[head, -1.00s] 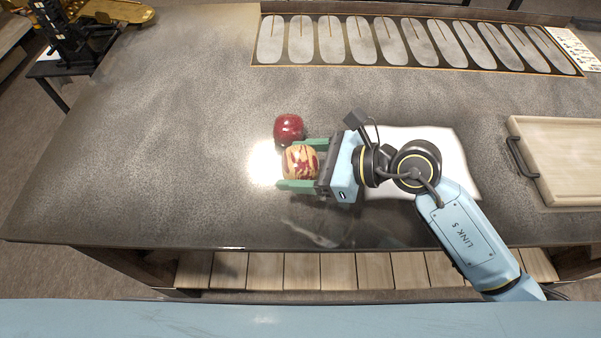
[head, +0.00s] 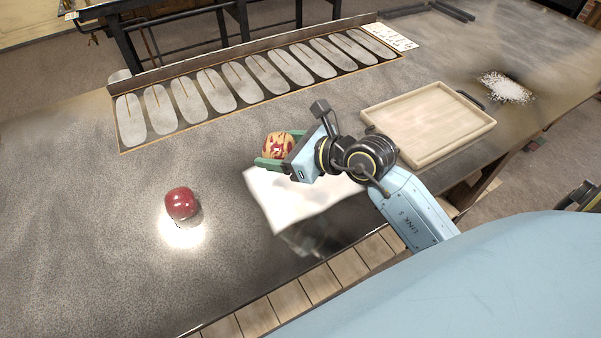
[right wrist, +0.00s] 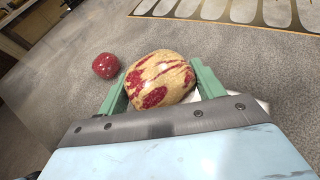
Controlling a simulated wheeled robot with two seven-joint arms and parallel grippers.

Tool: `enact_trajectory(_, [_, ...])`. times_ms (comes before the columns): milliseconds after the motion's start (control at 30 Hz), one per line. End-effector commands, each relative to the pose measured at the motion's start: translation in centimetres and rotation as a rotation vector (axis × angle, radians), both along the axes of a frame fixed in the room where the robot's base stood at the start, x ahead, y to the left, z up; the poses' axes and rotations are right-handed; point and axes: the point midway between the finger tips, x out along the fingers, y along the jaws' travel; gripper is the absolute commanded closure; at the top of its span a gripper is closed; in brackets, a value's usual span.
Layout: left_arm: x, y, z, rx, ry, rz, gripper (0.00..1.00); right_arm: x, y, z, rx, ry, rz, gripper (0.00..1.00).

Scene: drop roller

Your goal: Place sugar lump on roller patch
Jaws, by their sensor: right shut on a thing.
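A yellow lump with red streaks (head: 277,144), apparently the sugar lump, is between the green fingers of my right gripper (head: 275,150), which is shut on it. The right wrist view shows the lump (right wrist: 160,80) with one finger on each side. In the head view it appears at the back left edge of a white sheet (head: 300,203); its height above the table is hard to judge. I cannot tell which surface is the roller patch. A dark red lump (head: 181,203) sits alone on the table to the left. My left gripper is not in view.
A dark panel with grey oval pads (head: 207,90) lies along the back edge. A wooden tray (head: 430,125) stands right of my arm, with a white granular pile (head: 507,88) beyond it. The grey table (head: 90,240) is clear around the red lump.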

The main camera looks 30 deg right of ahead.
Motion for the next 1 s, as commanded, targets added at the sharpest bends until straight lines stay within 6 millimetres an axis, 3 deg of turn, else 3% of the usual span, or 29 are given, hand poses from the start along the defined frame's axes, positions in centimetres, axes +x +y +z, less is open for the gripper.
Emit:
enact_trajectory(100, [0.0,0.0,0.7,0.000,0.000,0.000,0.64,-0.2,-3.1,-0.1,0.001,0.000,-0.091,0.61])
enact_trajectory(233, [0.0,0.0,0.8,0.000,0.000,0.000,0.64,-0.3,-4.6,-1.0,0.001,0.000,-0.136,0.61])
enact_trajectory(500, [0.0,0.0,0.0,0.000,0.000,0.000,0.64,-0.4,-4.8,-5.9,0.000,0.000,-0.142,0.61])
enact_trajectory(833, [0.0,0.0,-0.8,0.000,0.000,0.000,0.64,-0.3,-4.8,-9.8,0.000,0.000,-0.139,0.61])
enact_trajectory(1000, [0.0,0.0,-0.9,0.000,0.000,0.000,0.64,-0.3,-4.8,-10.4,0.001,-0.003,-0.140,0.61])
